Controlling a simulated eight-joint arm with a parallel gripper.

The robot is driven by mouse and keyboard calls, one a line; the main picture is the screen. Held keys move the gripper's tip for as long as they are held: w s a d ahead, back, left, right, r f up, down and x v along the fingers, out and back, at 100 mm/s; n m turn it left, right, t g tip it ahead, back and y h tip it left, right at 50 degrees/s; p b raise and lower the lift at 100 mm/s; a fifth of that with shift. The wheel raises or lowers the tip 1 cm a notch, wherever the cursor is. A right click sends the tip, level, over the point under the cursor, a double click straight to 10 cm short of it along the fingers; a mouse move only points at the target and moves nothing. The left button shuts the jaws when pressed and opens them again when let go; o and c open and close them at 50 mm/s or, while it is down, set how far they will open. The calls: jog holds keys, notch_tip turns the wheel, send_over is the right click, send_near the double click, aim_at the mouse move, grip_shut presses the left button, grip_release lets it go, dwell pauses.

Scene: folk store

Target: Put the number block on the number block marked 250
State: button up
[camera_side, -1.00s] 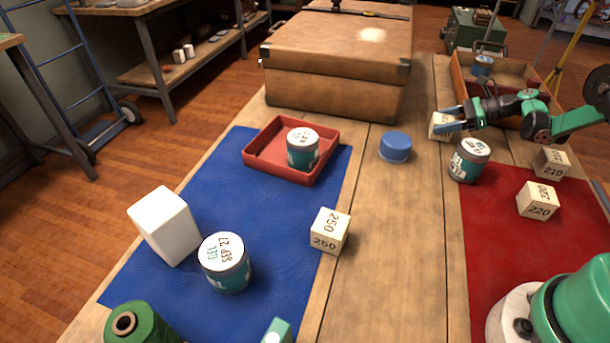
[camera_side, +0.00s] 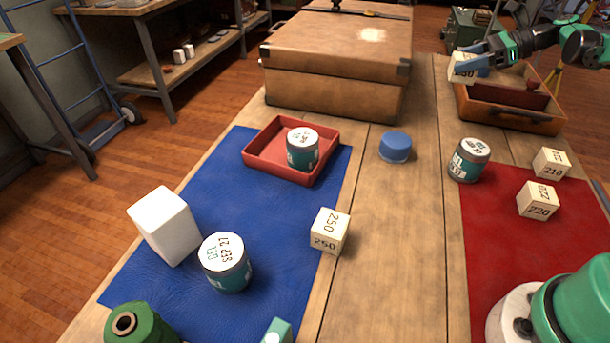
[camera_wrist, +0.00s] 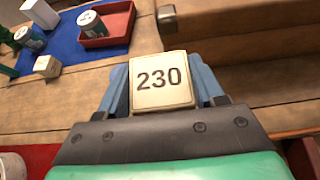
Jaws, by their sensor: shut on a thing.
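My gripper (camera_side: 470,58) is shut on a cream number block (camera_side: 462,66) and holds it up in the air at the back right in the side view. In the wrist view the held block (camera_wrist: 162,82) sits between the two blue fingers and reads 230. The number block marked 250 (camera_side: 330,231) rests at the right edge of the blue mat, with nothing on top of it. A small cream block (camera_wrist: 47,66) by the blue mat in the wrist view appears to be the same one. My gripper is far behind and to the right of it.
Blocks marked 210 (camera_side: 551,163) and 220 (camera_side: 538,199) are on the red mat (camera_side: 500,250). A teal tin (camera_side: 468,160), a blue lid (camera_side: 395,147) and a red tray (camera_side: 262,160) holding a tin stand between. A brown case (camera_side: 335,75) and wooden box (camera_side: 500,115) are at the back.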

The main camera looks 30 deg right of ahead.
notch_tip(320, 180, up, 5)
jog(key=shift+f, duration=0.1)
jog(key=shift+w+a+r, duration=0.2)
jog(key=shift+a+r, duration=0.55)
jog(key=shift+a, duration=0.15)
jog(key=a+r+n+g+y, duration=0.2)
jog(key=a+r+n+g, duration=0.15)
jog(key=a, duration=1.35)
jog(key=n+g+y, duration=0.2)
jog(key=n+g, duration=0.3)
jog(key=n, duration=0.1)
send_over(332, 222)
jog(key=shift+m, duration=0.25)
notch_tip(332, 222, down, 19)
jog(key=shift+a, duration=0.1)
jog(key=o, duration=1.4)
